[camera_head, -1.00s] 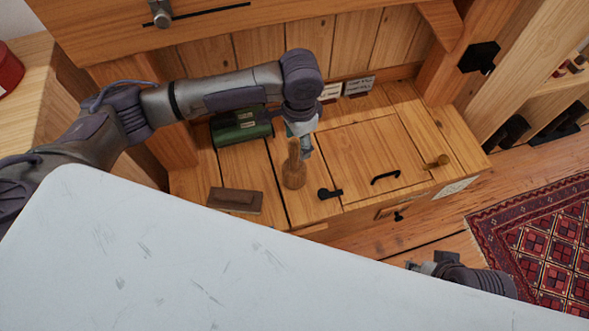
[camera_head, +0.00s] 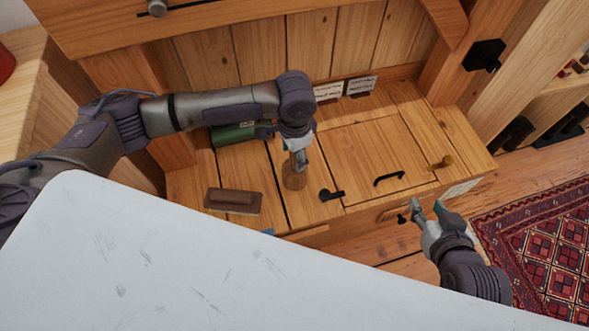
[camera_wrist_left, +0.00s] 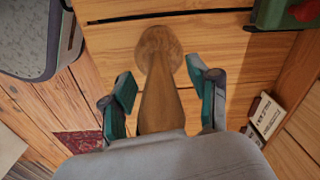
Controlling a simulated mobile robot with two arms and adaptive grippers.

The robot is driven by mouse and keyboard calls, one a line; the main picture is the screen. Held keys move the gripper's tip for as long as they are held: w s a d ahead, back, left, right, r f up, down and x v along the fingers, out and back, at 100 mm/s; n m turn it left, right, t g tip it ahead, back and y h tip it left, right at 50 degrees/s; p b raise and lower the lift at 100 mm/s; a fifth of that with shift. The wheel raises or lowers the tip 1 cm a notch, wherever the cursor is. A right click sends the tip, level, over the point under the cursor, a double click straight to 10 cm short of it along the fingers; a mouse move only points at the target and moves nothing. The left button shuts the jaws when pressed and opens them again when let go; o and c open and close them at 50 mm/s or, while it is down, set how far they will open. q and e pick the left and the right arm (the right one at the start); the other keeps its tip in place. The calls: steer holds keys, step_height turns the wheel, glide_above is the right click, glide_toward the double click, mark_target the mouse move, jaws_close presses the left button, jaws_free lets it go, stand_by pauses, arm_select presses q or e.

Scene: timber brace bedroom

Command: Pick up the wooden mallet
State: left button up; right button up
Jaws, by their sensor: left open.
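The wooden mallet (camera_head: 294,179) stands upright on the timber bench, with its wide head down and its handle up. In the left wrist view the mallet (camera_wrist_left: 158,88) runs between the two fingers. My left gripper (camera_head: 299,158) is open over the mallet, and its hand hides much of the handle in the head view. In the wrist view the left gripper (camera_wrist_left: 161,98) has one green-padded finger on each side of the handle, with gaps showing. My right gripper (camera_head: 427,209) is in front of the bench's right part, its fingers apart and empty.
A green cylinder-like object (camera_head: 236,133) lies behind the left arm. A brown wooden block (camera_head: 233,201) lies left of the mallet, and a black handle (camera_head: 331,195) to its right. A wooden peg (camera_head: 441,162) is farther right. A white tabletop (camera_head: 200,265) fills the foreground.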

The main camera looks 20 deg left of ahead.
arm_select(q)
jaws_close()
stand_by(0.3)
steer(key=shift+r, duration=0.15)
